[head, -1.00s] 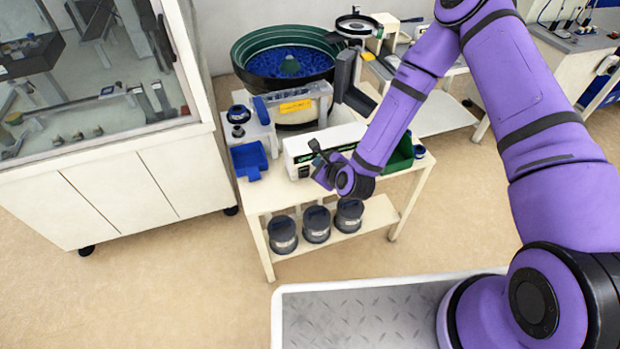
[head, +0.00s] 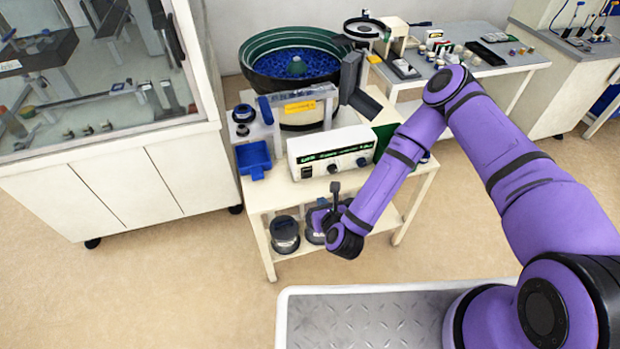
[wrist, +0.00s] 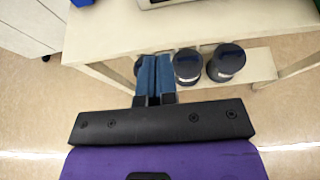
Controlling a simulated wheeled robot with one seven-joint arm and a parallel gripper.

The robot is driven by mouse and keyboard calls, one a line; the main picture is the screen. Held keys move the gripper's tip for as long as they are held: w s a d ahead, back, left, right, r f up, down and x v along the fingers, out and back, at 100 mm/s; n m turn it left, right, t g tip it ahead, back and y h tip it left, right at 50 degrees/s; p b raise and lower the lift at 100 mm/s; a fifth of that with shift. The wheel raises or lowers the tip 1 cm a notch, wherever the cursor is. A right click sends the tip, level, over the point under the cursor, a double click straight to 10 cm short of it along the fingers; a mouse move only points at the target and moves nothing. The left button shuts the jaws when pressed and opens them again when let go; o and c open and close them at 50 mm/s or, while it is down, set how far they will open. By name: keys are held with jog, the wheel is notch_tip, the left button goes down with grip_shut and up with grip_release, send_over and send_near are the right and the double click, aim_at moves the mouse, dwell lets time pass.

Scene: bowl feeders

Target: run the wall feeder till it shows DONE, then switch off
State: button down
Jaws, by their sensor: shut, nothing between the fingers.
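The wall feeder is a green-rimmed bowl (head: 262,50) full of blue parts, standing on a cream cart by the wall. Its white control box (head: 311,145) is at the cart's front edge, with a green display strip (head: 322,156) and dark round knobs. The display text is too small to read. My gripper (wrist: 155,58) is shut and empty in the wrist view, its fingers pointing at the cart's front, below the box. The box's lower edge (wrist: 155,3) shows at the top there. In the head view the gripper is in front of the lower shelf, apart from the box.
Dark lidded canisters (head: 285,235) stand on the cart's lower shelf. A blue bin (head: 253,158) sits left of the box. A glazed cabinet (head: 130,190) stands left; a bench (head: 490,68) with small parts is back right. Floor in front is free.

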send_near(307, 172)
jog(key=w+f, duration=0.2)
jog(key=w+a+f, duration=0.1)
jog(key=w+f, duration=0.1)
jog(key=shift+w+a+f, duration=0.2)
jog(key=shift+w+f, duration=0.05)
jog(key=shift+w, duration=0.1)
jog(key=shift+w+a+r, duration=0.15)
jog(key=shift+w+r, duration=0.1)
jog(key=shift+w, duration=0.5)
jog(key=shift+w+a+r+g, duration=0.1)
jog(key=shift+w+r+g, duration=0.3)
jog(key=shift+w+g, duration=0.1)
jog(key=shift+a+f, duration=0.1)
jog(key=shift+f, duration=0.05)
